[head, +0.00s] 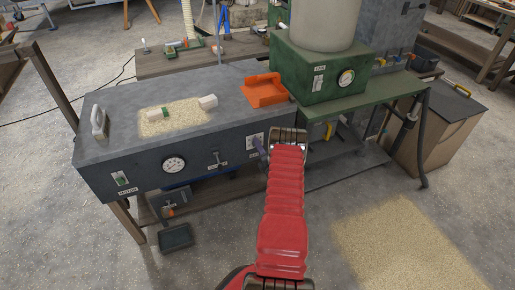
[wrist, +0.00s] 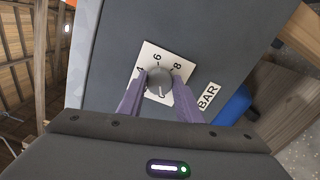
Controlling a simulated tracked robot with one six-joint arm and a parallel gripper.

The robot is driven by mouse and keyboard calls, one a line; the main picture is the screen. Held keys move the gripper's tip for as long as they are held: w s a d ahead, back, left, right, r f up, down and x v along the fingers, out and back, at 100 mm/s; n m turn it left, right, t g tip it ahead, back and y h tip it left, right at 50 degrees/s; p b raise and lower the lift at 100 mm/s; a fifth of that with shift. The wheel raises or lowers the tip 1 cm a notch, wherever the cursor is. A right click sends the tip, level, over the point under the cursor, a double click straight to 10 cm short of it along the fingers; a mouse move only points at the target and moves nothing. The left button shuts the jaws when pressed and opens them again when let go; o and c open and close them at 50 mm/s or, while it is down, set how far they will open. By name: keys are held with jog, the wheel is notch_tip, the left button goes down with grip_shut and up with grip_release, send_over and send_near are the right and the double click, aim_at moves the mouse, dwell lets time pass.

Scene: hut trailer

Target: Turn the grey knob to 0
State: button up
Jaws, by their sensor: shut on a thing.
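The grey knob (wrist: 159,79) sits on a white dial plate (wrist: 148,58) on the dark front panel in the wrist view. A small light mark shows at the knob's lower edge; I cannot tell clearly which number the knob points to. My gripper (wrist: 158,92) has its two purple fingers on either side of the knob, shut on it. In the head view my gripper (head: 262,152) is at the right end of the grey cabinet's front, and the knob is hidden there.
The grey cabinet (head: 135,163) carries a gauge (head: 174,164) and a small lever (head: 216,158) left of my gripper. An orange tray (head: 264,91) lies on its top. A green machine (head: 310,75) stands at the right. A BAR label (wrist: 208,96) is beside the dial.

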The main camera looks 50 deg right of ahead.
jog(key=shift+w+a+f, duration=0.15)
jog(key=shift+a+f, duration=0.05)
jog(key=shift+a, duration=0.1)
jog(key=o, duration=0.8)
jog(key=shift+o, duration=1.2)
jog(key=shift+d+r, duration=0.1)
jog(key=shift+d, duration=0.1)
jog(key=v, duration=1.4)
jog(key=shift+d, duration=0.1)
